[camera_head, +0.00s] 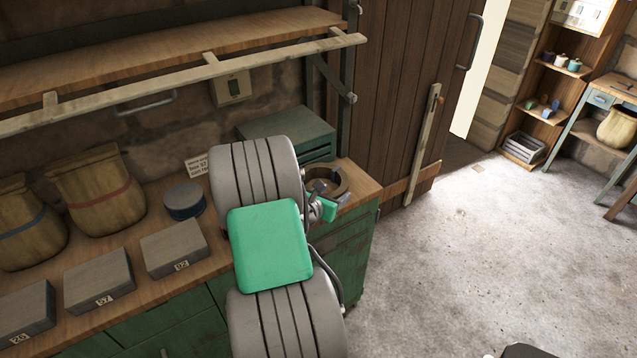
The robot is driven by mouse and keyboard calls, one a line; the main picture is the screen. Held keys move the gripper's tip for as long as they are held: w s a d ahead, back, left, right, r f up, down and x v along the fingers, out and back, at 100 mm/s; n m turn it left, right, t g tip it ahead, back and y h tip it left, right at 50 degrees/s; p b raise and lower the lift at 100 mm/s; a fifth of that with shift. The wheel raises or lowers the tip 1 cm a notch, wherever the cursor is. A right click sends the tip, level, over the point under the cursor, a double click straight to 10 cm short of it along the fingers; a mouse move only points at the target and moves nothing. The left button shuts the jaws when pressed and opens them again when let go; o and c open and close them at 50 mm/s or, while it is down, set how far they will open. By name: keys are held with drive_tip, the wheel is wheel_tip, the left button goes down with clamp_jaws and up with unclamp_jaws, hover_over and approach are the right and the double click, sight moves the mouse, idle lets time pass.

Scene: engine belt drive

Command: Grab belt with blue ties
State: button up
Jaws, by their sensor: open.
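A brown coiled band (343,180), which looks like a belt, lies at the right end of the wooden bench. My arm hides its left part, and I cannot make out any blue ties on it. My gripper (324,190) is at the near left side of this coil, small and partly hidden by my arm. It is open, and nothing shows held in it. Whether its fingers touch the coil or hover above it, I cannot tell.
The floor (450,260) at right is clear.

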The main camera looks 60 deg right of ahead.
sight(341, 189)
drive_tip(key=p+x, duration=0.1)
drive_tip(key=x, duration=0.4)
drive_tip(key=shift+a+f, duration=0.1)
clamp_jaws()
idle(0.4)
idle(0.4)
